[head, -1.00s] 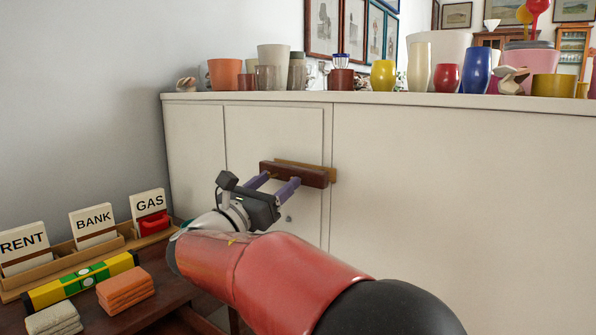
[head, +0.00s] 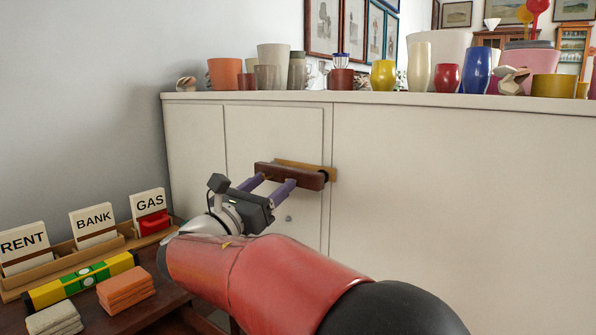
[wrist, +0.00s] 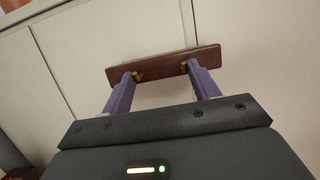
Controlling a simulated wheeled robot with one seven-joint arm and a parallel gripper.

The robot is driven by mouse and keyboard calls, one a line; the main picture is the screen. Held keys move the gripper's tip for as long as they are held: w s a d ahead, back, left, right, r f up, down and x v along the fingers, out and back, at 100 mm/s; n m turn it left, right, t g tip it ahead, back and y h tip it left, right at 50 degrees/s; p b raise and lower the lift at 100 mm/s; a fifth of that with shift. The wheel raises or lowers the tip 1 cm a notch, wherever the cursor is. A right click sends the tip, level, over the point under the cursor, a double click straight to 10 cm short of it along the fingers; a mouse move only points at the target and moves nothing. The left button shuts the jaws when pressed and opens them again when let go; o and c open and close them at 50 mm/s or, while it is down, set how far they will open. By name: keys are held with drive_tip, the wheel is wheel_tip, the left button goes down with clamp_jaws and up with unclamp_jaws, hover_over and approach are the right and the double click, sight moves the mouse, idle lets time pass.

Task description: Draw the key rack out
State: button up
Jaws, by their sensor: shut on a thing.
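The key rack (head: 290,176) is a dark reddish-brown wooden bar in front of the pale cabinet, with a lighter tan wooden strip (head: 331,174) behind it against the cabinet front. A gap with a small dark round part shows between bar and strip at the right end. My gripper (head: 274,182) has its two purple fingers at the near side of the bar. In the wrist view the bar (wrist: 160,66) lies across the fingertips, with small brass-coloured pieces at each tip. The gripper is shut on the rack; the exact contact is partly hidden.
The cabinet (head: 430,180) carries several cups and vases along its top. At lower left a wooden letter holder (head: 75,262), a yellow-green spirit level (head: 82,281) and folded cloths (head: 125,290) lie on a dark table.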

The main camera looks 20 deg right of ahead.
drive_tip(key=shift+s+a, duration=0.6)
drive_tip(key=shift+a, duration=0.2)
drive_tip(key=shift+s+a, duration=0.55)
drive_tip(key=shift+a, duration=0.25)
